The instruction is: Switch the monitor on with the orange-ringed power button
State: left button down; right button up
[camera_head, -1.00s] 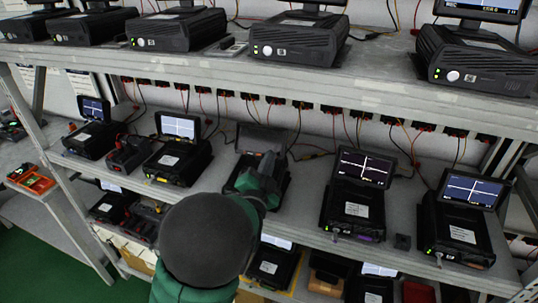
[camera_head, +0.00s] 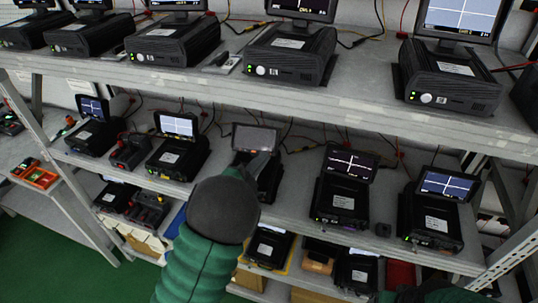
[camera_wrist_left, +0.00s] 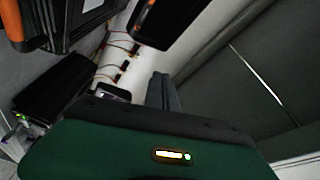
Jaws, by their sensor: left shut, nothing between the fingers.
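The monitor with a dull grey, blank screen (camera_head: 255,138) stands on the middle shelf, on a black unit that my left gripper partly covers. Its neighbours show lit screens. My left gripper (camera_head: 262,163) is in front of this unit, just below the screen, shut and empty. My dark round wrist and green arm hide the area below. I cannot make out the orange-ringed power button, or whether the gripper touches the unit. In the left wrist view, my green gripper housing fills the bottom, with grey fingers (camera_wrist_left: 164,94) beyond it. A bit of my right arm shows at bottom right; its gripper does not.
Lit monitors (camera_head: 348,162) and (camera_head: 448,185) stand to the right, another (camera_head: 177,126) to the left. The upper shelf (camera_head: 330,98) overhangs with a row of black units. Red and black cables hang behind. An orange tray (camera_head: 40,177) is at far left.

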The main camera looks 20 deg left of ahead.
pick_arm(q)
jog(key=w+f+b, duration=0.2)
jog(key=w+f, duration=0.1)
jog(key=w+a+f+b, duration=0.1)
jog(key=w, duration=0.1)
jog(key=shift+f, duration=0.25)
jog(key=shift+w+f+b, duration=0.2)
jog(key=shift+w+b, duration=0.25)
jog(key=shift+d+r, duration=0.1)
jog(key=shift+d, duration=0.05)
dwell(1.2)
jog(key=shift+w+f+b, duration=0.1)
jog(key=shift+f+b, duration=0.1)
jog(key=shift+b, duration=0.2)
jog(key=shift+f, duration=0.15)
